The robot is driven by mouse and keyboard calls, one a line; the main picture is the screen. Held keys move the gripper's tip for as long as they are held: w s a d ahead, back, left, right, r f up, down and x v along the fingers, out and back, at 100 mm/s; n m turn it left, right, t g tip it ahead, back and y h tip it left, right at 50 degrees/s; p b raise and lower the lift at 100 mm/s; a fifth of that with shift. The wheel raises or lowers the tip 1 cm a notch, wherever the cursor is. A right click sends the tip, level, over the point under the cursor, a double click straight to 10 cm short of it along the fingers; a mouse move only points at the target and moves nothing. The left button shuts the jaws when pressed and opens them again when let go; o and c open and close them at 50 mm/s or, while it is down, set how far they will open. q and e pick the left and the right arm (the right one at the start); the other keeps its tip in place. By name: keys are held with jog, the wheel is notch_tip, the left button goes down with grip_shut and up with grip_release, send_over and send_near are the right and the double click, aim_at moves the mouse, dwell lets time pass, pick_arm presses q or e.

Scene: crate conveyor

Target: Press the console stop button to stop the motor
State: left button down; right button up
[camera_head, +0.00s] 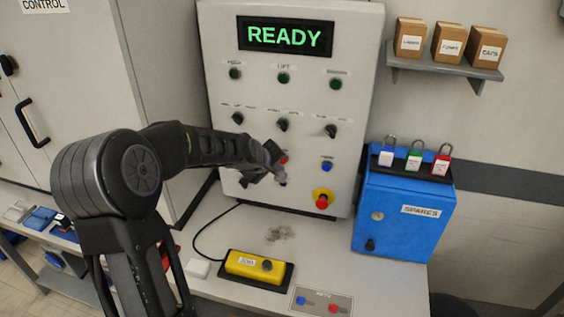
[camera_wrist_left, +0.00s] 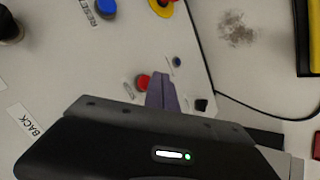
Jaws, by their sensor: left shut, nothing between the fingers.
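The console (camera_head: 352,110) is a pale upright panel with a green READY display (camera_head: 285,37). A red button (camera_head: 284,159) sits low on the panel, partly hidden by my left gripper (camera_head: 277,173). In the left wrist view the red button (camera_wrist_left: 142,82) shows right beside my shut, empty fingers (camera_wrist_left: 162,90); I cannot tell whether they touch it. A blue button (camera_head: 327,166), labelled RESET in the wrist view (camera_wrist_left: 105,8), is to its right in the head view. My right gripper is not in view.
A red mushroom button on a yellow base (camera_head: 323,199) is low on the panel. A yellow pendant box (camera_head: 255,265) and a plate with blue and red buttons (camera_head: 320,300) lie on the desk. A blue spares box (camera_head: 400,225) with padlocks on top stands right.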

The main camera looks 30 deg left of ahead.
pick_arm(q)
jog(key=s, duration=0.1)
jog(key=s+d+b, duration=0.1)
jog(key=s, duration=0.1)
jog(key=s+b, duration=0.1)
jog(key=shift+s+d, duration=0.2)
jog(key=shift+d, duration=0.1)
dwell(0.7)
